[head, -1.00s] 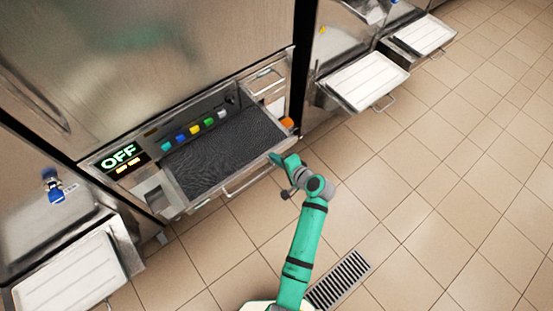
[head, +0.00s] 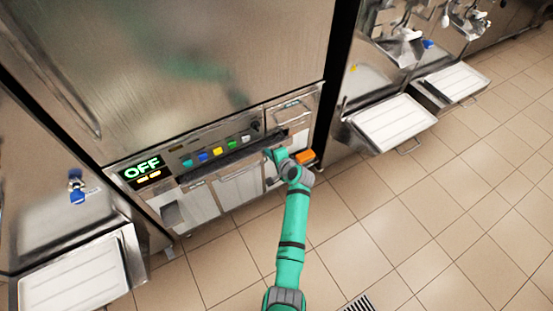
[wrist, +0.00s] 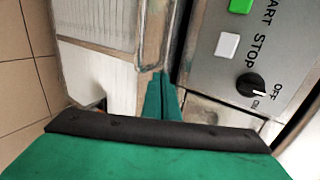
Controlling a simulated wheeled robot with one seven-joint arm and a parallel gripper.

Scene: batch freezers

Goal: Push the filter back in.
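The filter (head: 225,157) is a dark mesh tray in the front of the middle machine, below the coloured buttons. Only a narrow dark strip of it shows in the head view, so most of it is inside. My gripper (head: 270,154) is at the right end of the filter's front edge. In the wrist view, my gripper's two green fingers (wrist: 161,98) are together, with nothing visible between them. Their tips are by the end of a metal front bar (wrist: 152,40). I cannot tell whether they touch it.
The control panel (head: 215,152) with several buttons and a knob is just above the filter; its display (head: 142,168) reads OFF. An orange object (head: 305,157) is right of my gripper. White trays (head: 393,124) jut from neighbouring machines. The tiled floor (head: 400,240) in front is clear.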

